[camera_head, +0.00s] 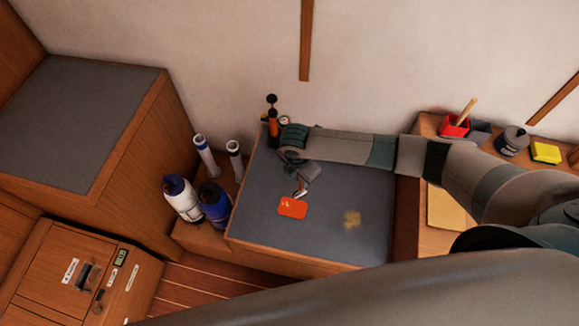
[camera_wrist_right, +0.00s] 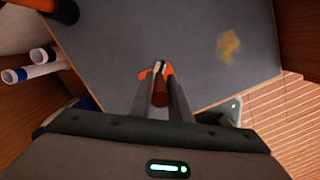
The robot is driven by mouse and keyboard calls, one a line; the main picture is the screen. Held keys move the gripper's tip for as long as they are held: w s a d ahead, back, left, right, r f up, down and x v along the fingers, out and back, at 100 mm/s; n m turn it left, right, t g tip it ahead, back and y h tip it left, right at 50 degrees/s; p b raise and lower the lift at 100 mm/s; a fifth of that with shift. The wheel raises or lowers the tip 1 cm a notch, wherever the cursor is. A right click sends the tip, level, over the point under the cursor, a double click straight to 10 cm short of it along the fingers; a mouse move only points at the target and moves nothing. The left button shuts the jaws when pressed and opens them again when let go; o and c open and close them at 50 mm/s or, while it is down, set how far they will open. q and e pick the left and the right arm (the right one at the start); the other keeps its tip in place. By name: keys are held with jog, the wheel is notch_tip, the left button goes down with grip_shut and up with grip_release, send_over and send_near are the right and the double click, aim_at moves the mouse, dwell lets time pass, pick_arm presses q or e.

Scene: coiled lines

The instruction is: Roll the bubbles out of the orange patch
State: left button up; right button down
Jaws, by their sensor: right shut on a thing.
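The orange patch (camera_head: 292,208) lies flat on the grey top (camera_head: 330,190) of the box, with a few small paler marks on it. My right gripper (camera_head: 301,184) reaches in from the right and points down just behind the patch. It is shut on a small roller with a brown handle (camera_wrist_right: 160,97). The roller's head is at the patch's back edge; whether it touches cannot be told. In the right wrist view, orange parts (camera_wrist_right: 144,74) show beside the fingertips, and the rest of the patch is hidden. My left gripper is not in view.
A yellowish stain (camera_head: 352,219) marks the grey top. Two bottles (camera_head: 214,203) and white rolled tubes (camera_head: 206,156) stand at the left. An orange-black pump (camera_head: 272,122) stands behind. A red box (camera_head: 454,126), dark jar (camera_head: 512,141) and yellow block (camera_head: 545,152) are at the right.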

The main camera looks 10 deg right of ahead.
notch_tip(320, 180, up, 3)
jog(key=shift+w+f+p, duration=0.15)
jog(key=shift+f+p, duration=0.05)
jog(key=shift+p, duration=0.55)
jog(key=shift+r, duration=0.3)
